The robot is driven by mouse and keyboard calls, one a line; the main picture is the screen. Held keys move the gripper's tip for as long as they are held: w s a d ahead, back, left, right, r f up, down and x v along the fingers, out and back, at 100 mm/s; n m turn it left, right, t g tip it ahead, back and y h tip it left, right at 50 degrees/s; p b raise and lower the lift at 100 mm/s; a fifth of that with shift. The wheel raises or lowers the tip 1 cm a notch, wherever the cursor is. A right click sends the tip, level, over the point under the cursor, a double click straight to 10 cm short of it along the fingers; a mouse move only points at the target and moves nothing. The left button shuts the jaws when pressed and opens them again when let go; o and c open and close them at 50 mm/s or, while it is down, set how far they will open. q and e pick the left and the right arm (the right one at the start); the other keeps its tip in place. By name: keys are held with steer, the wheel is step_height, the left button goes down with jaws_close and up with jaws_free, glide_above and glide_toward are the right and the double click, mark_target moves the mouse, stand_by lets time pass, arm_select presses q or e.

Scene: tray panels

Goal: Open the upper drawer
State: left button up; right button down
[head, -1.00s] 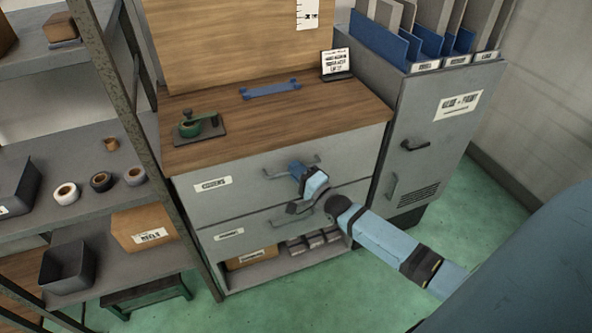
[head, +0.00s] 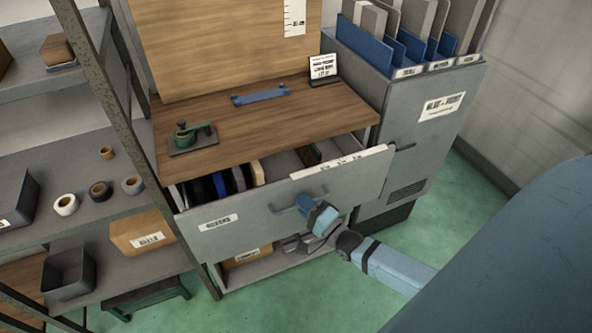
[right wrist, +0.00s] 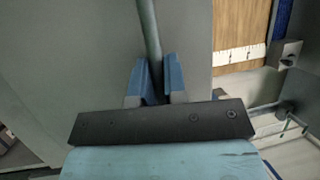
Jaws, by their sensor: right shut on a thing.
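The upper drawer (head: 252,221) of the grey cabinet is pulled out in the head view, its grey front well forward of the wooden top. Its inside shows dark, blue and cream upright items at the left. My right gripper (head: 305,203) is at the drawer's handle (head: 284,209), in front of the drawer face. In the right wrist view my right gripper (right wrist: 160,78) has its blue fingers on either side of the handle bar (right wrist: 149,35), shut on it. My left gripper is not in view.
The wooden top (head: 265,125) carries a green tool on a plate (head: 192,138), a blue bar (head: 261,94) and a small sign (head: 323,68). A grey file cabinet (head: 420,120) stands at the right. Shelves (head: 85,215) stand at the left. Green floor (head: 440,220) is clear at the right.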

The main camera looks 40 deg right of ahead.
arm_select(q)
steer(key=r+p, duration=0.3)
steer(key=p, duration=0.1)
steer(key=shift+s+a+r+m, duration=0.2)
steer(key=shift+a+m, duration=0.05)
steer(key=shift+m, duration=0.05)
arm_select(e)
steer(key=s+a, duration=0.3)
steer(key=s, duration=1.1)
steer(key=shift+s+a, duration=0.25)
steer(key=shift+s, duration=0.15)
steer(key=c, duration=1.5)
jaws_free()
steer(key=shift+o, duration=0.2)
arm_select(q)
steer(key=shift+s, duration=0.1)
arm_select(e)
steer(key=shift+s, duration=0.1)
